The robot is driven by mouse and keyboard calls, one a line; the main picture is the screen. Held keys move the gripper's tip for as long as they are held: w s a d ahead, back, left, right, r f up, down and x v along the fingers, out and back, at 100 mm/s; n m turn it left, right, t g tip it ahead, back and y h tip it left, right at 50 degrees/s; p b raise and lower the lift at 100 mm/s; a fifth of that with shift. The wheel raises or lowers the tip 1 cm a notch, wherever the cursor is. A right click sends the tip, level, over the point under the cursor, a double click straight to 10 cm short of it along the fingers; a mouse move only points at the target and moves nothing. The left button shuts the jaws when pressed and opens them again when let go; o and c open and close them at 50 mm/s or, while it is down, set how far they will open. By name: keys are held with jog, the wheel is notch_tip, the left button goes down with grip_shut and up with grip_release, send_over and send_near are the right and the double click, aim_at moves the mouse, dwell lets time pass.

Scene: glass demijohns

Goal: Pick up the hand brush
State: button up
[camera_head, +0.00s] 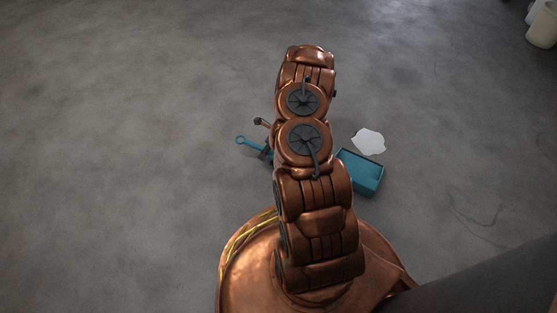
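The hand brush (249,143) is seen only in part, left of my arm. Its teal handle with a ring at the end points to the upper left, and its right end runs behind my copper arm. A small copper piece with a dark tip (262,123) sticks out from behind the arm just above the brush; it may be part of my gripper. A dark part shows at the brush's right end, and I cannot tell whether it is bristles or a finger. Most of my gripper is hidden behind the arm, so its fingers and any contact cannot be made out.
A teal open tray, like a dustpan (361,173), lies on the floor right of my arm. A flat white patch (368,141) lies just beyond it. Pale containers (543,25) stand at the far upper right. The grey floor on the left is clear.

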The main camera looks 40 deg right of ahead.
grip_shut()
dwell(0.4)
jog(key=shift+r+p, duration=0.4)
jog(key=shift+r, duration=0.1)
notch_tip(320, 180, up, 3)
jog(key=shift+r+p, duration=0.15)
jog(key=shift+p, duration=1.05)
jog(key=s+a+p, duration=0.3)
jog(key=s+a, duration=0.6)
jog(key=s, duration=0.4)
jog(key=shift+r, duration=0.35)
jog(key=shift+s+a, duration=0.1)
